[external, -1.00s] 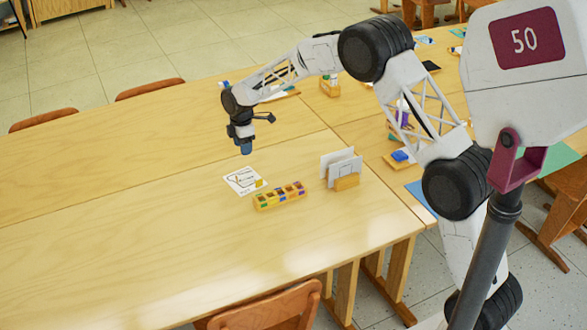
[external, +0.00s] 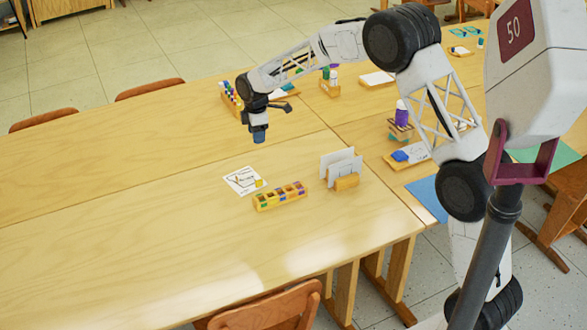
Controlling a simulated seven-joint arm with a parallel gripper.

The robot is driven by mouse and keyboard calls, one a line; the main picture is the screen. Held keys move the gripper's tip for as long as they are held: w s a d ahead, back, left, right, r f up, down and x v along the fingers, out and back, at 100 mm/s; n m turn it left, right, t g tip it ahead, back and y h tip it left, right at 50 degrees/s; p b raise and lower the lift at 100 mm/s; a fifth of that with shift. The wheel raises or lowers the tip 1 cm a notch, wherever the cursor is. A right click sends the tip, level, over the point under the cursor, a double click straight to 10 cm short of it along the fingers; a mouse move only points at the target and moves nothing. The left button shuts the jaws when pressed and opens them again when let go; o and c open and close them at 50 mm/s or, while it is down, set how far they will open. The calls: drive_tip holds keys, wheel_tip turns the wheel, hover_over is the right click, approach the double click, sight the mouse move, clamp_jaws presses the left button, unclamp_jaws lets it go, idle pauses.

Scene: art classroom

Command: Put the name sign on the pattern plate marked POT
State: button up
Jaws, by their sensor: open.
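My gripper (external: 259,138) hangs over the table, pointing down, with blue at its tip. It is open and holds nothing that I can see. A white plate with a line drawing (external: 241,179) lies flat on the table below and slightly left of it, a small yellow piece (external: 260,183) at its right edge. The plate's lettering is too small to read. Upright white cards (external: 338,162) stand in a wooden block (external: 346,182) to the right. I cannot tell which thing is the name sign.
A wooden tray with several coloured compartments (external: 280,197) sits just in front of the plate. Bottles in a wooden rack (external: 231,97) stand behind my gripper. More craft items and a blue sheet (external: 428,198) lie at the right. The table's left part (external: 110,220) is clear.

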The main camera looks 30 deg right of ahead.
drive_tip(key=s+d+r+m, duration=0.3)
drive_tip(key=s+d+r, duration=0.25)
drive_tip(key=s, duration=0.25)
drive_tip(key=s+d+r+m+t, duration=0.15)
drive_tip(key=s+d+r, duration=0.25)
drive_tip(key=s+r, duration=0.4)
drive_tip(key=s+d+r+m, duration=0.3)
drive_tip(key=s+d+r, duration=0.15)
drive_tip(key=s, duration=0.45)
drive_tip(key=s+d+m, duration=0.3)
drive_tip(key=s+m, duration=0.1)
drive_tip(key=s, duration=1.2)
drive_tip(key=s+d+m, duration=0.4)
drive_tip(key=s+m, duration=0.1)
drive_tip(key=s, duration=1)
drive_tip(key=shift+s+d+t, duration=0.2)
drive_tip(key=shift+s+t, duration=0.2)
drive_tip(key=shift+t, duration=0.05)
